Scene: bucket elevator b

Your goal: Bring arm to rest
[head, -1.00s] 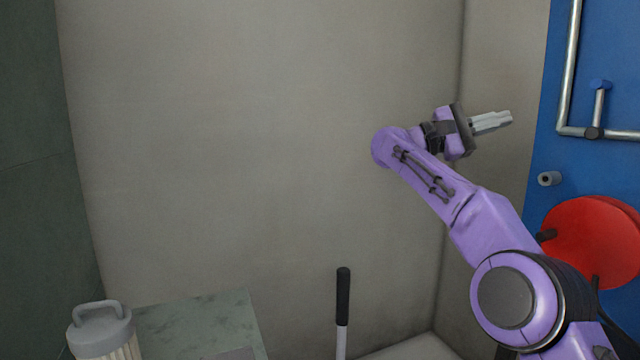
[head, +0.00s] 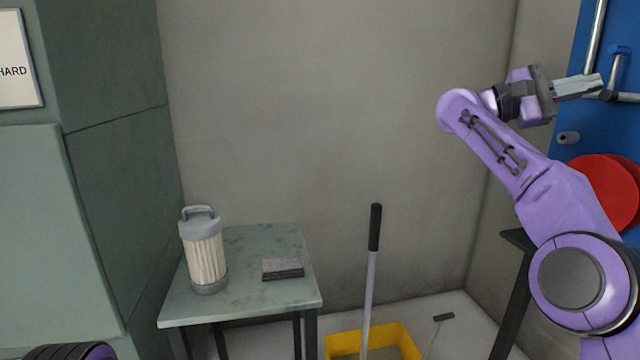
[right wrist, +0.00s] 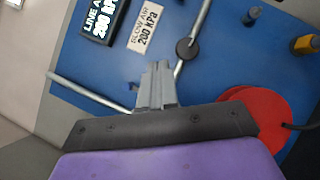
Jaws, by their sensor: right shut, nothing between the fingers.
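My right arm is raised at the right of the head view, with its forearm bent up and back. My right gripper (head: 578,86) is shut and empty, its grey fingers pointing right in front of the blue panel (head: 568,118). In the right wrist view the shut fingers (right wrist: 157,84) point toward the same blue panel, which carries a metal pipe (right wrist: 190,45). I cannot tell how far they are from it. My left gripper is out of view; only a dark and purple piece of me shows at the bottom left edge.
A green table (head: 245,250) holds a filter cartridge (head: 204,256) and a dark flat block (head: 283,269). A yellow bucket (head: 345,343) stands on the floor beside a black-gripped handle (head: 373,240). A red disc (head: 605,185) is near my right forearm. The middle wall is bare.

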